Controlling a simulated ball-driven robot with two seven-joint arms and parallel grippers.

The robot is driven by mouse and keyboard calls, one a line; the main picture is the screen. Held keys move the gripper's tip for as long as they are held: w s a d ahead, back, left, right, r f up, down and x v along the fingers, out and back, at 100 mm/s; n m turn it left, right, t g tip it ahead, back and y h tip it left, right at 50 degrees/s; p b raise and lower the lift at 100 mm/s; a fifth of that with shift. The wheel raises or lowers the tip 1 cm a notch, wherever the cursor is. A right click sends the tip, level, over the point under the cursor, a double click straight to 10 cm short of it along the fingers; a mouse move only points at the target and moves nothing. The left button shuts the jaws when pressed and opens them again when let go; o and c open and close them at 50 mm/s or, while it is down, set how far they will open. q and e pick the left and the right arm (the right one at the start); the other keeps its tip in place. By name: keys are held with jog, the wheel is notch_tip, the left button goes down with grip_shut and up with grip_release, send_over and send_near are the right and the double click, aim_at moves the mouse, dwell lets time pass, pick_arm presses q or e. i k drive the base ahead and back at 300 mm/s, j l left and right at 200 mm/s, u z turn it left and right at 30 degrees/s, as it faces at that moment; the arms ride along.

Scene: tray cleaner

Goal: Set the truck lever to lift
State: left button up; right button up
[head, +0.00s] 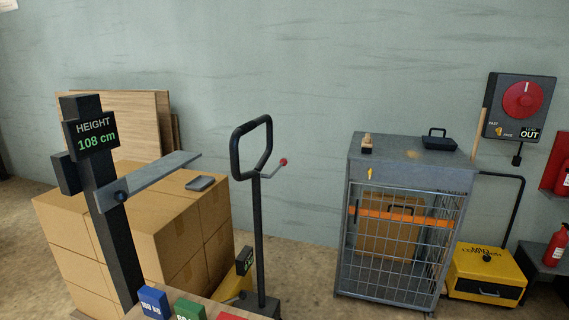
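The pallet truck stands left of centre, with a dark upright column (258,235) and a black loop handle (234,152) at its top. A thin lever (272,171) with a red knob sticks out to the right just below the loop, angled slightly upward. I cannot read any lever position marking. A small dark display (244,261) with green text sits low beside the column; its text is too small to read. Part of the yellow truck body (233,290) shows behind the column base. Neither of my grippers is in view.
A height gauge (96,136) reading 108 cm stands left, before stacked cartons (155,245). A grey wire cage (412,168) with a carton inside stands right. A yellow machine (487,272) and a red dial panel (523,99) are further right. Floor between truck and cage is clear.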

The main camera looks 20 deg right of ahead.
aim_at(283, 162)
jog(key=l+u, duration=0.5)
jog(key=l, duration=1.15)
